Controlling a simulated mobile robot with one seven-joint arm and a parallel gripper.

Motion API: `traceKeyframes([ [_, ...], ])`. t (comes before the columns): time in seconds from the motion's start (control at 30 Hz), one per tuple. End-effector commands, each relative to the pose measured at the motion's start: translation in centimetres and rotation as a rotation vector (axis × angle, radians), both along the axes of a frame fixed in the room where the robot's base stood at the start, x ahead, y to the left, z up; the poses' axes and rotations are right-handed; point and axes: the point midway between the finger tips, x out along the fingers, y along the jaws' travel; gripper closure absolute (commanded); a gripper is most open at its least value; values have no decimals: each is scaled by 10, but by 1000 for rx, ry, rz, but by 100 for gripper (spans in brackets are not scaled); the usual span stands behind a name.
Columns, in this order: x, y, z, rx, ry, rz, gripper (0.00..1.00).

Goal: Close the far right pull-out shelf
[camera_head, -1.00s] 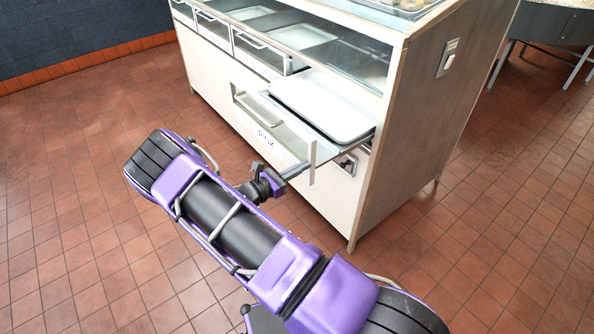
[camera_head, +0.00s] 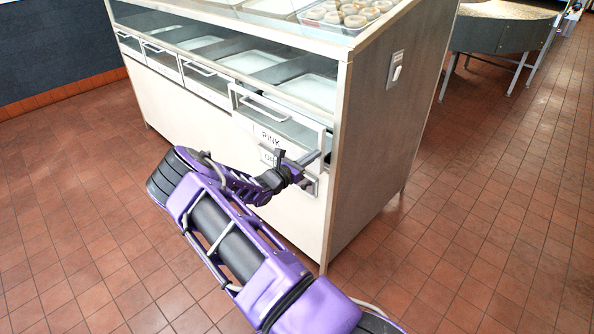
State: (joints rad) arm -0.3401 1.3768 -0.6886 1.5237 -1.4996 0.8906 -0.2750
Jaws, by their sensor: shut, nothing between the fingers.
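The far right pull-out shelf (camera_head: 293,128) is the rightmost in a row along the cabinet's front. It has a clear front panel with a silver bar handle (camera_head: 264,106), and its front still stands a little proud of the cabinet face. A white tray (camera_head: 312,90) shows inside it. My gripper (camera_head: 314,157) is shut and empty at the lower right corner of this front. It appears to touch the panel, but the exact contact is hard to tell.
The cabinet (camera_head: 160,98) has several other shelves to the left, which look closed. A label reading PINK (camera_head: 270,138) shows below the handle. A switch box (camera_head: 396,68) is on the cabinet's side. Tiled floor (camera_head: 70,190) is open to the left and right.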

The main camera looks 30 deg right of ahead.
Motion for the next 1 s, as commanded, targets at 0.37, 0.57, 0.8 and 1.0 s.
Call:
traceKeyframes([
  [0.37,15,-46,-1,0,0,0,100],
  [0.57,17,-52,1,0,0,0,100],
  [0.8,18,-54,3,-3,-1,1,100],
  [1.0,18,-53,3,-3,-2,1,100],
])
